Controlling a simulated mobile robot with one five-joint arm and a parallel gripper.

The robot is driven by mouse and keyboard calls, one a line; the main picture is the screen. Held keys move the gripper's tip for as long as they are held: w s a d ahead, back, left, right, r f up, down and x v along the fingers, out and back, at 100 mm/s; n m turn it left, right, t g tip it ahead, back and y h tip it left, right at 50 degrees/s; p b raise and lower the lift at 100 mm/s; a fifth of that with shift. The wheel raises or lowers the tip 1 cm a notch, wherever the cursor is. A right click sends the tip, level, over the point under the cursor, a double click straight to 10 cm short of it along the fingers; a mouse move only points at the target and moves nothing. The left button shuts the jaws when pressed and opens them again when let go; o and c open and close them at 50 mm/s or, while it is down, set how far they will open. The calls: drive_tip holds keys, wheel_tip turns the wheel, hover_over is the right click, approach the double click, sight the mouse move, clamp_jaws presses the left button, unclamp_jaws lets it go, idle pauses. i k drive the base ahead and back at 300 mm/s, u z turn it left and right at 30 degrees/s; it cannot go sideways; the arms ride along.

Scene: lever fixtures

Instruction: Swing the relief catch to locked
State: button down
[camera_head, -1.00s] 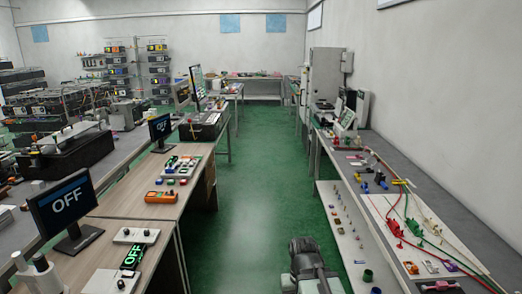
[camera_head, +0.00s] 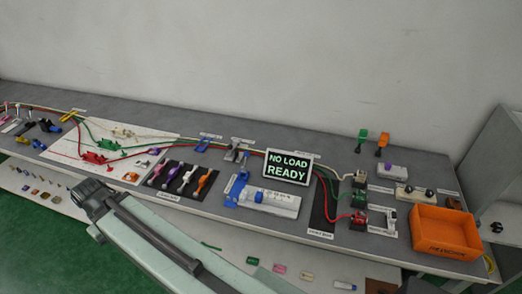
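I cannot tell which fixture is the relief catch, as the small labels are too small to read. Lever-like fixtures on the grey bench (camera_head: 370,240) include a blue lever piece (camera_head: 236,187) at the left end of a pale block (camera_head: 270,201). A small blue fixture (camera_head: 204,144) and a grey and reddish fixture (camera_head: 238,150) sit farther back. Purple, dark and orange handles lie on a dark panel (camera_head: 166,186). My arm crosses the lower left, and no gripper fingers show.
A screen reading NO LOAD READY (camera_head: 287,167) stands mid-bench. An orange bin (camera_head: 446,232) is at the right end. Red and green cables run along a white board (camera_head: 75,135). Green and orange knobs stand at the back right. A lower shelf (camera_head: 325,265) holds small parts. Green floor (camera_head: 40,240) is open at lower left.

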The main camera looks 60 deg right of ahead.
sight(237, 152)
drive_tip(key=z, duration=1.4)
drive_tip(key=k, duration=1.3)
drive_tip(key=u, duration=0.4)
drive_tip(key=i, duration=1.15)
drive_tip(key=u, duration=0.85)
drive_tip(key=i, duration=1.15)
drive_tip(key=z, duration=0.05)
